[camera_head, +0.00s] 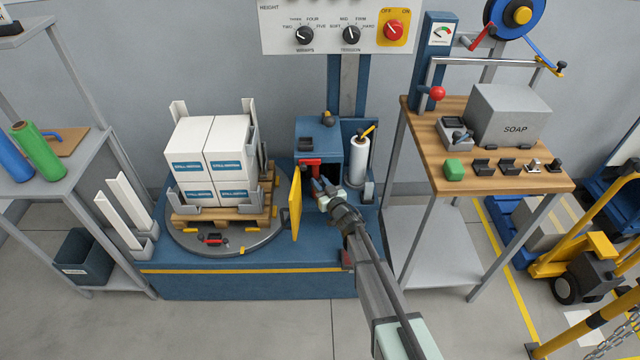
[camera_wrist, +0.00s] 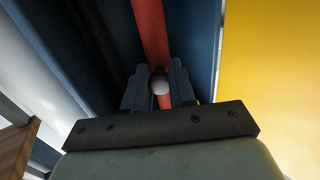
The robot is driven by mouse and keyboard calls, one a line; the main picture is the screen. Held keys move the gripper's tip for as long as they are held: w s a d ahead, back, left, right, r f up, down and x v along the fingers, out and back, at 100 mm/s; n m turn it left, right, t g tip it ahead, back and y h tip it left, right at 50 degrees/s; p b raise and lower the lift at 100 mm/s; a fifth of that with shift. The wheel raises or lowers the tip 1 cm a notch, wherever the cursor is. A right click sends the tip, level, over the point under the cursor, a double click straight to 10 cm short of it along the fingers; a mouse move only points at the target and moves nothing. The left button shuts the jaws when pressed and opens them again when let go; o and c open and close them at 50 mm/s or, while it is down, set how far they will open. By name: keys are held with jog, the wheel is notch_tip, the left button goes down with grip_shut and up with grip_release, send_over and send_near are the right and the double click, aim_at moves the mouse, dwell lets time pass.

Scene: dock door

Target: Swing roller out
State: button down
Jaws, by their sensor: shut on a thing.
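The blue cabinet (camera_head: 318,137) stands on the blue base, with its yellow door (camera_head: 296,203) swung open on the left. A red part (camera_head: 310,163) shows at the cabinet's opening. My gripper (camera_head: 324,186) reaches into this opening from the front right. In the wrist view my gripper (camera_wrist: 158,88) is shut on a red bar (camera_wrist: 151,35) with a pale round end between the fingers. The yellow door also shows in the wrist view (camera_wrist: 270,80), right of the gripper. My gripper and arm hide much of the cabinet's inside, and I cannot make out the roller clearly.
A white film roll (camera_head: 357,160) stands upright just right of the cabinet. White cartons (camera_head: 210,150) sit on a pallet on the round turntable (camera_head: 190,239) to the left. A wooden-topped bench (camera_head: 440,170) stands close on the right. The floor in front is clear.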

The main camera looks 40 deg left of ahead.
jog(key=shift+w+d, duration=0.1)
jog(key=shift+d, duration=0.05)
jog(key=shift+w+d+n+g, duration=0.3)
jog(key=shift+d+n+g, duration=0.4)
jog(key=shift+n+g, duration=0.75)
jog(key=shift+w+d+n+g, duration=0.35)
jog(key=shift+d+n+g, duration=0.4)
jog(key=shift+g, duration=1.25)
jog(key=shift+w+d+n+g, duration=0.3)
jog(key=shift+d+n+g, duration=0.35)
jog(key=shift+n+g, duration=0.85)
jog(key=shift+g, duration=0.45)
jog(key=c, duration=1)
grip_release()
jog(key=shift+m+t, duration=0.3)
jog(key=shift+m, duration=0.1)
